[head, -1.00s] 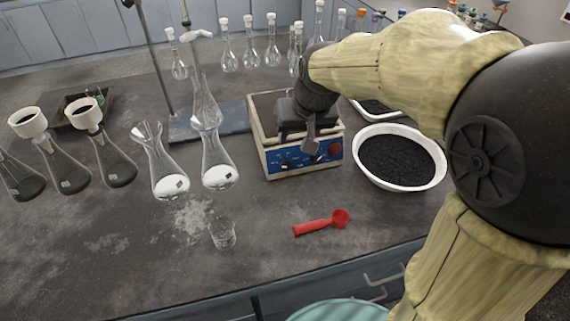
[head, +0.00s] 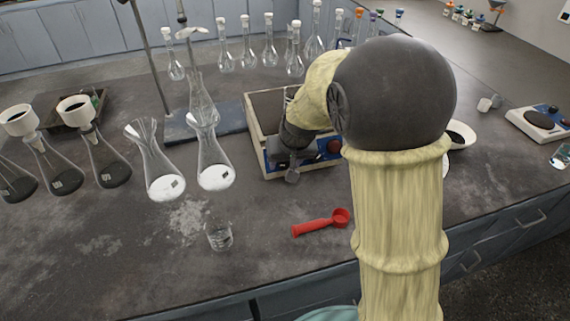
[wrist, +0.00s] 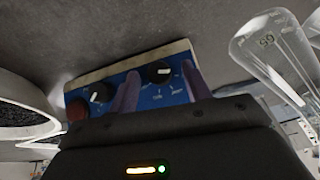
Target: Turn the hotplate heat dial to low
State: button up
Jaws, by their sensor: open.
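In the head view my arm and gripper cover most of that panel. In the wrist view the panel carries a black dial (wrist: 160,72) with a white pointer mark and printed labels, a second black dial (wrist: 101,93), and a red knob (wrist: 77,109). Which dial is for heat cannot be read. My gripper (wrist: 160,90) is open and empty, its fingers either side of the first dial in view. Contact cannot be told. My gripper (head: 291,172) also shows in the head view.
Glass flasks with white powder (head: 214,176) stand left of the hotplate. A small beaker (head: 219,236) and a red scoop (head: 318,224) lie in front. A white bowl (head: 462,134) is mostly behind my arm. Another flat device (head: 541,121) stands far right.

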jog(key=shift+w+a+f, duration=0.1)
jog(key=shift+w+f, duration=0.1)
jog(key=shift+f, duration=0.2)
jog(key=c, duration=1)
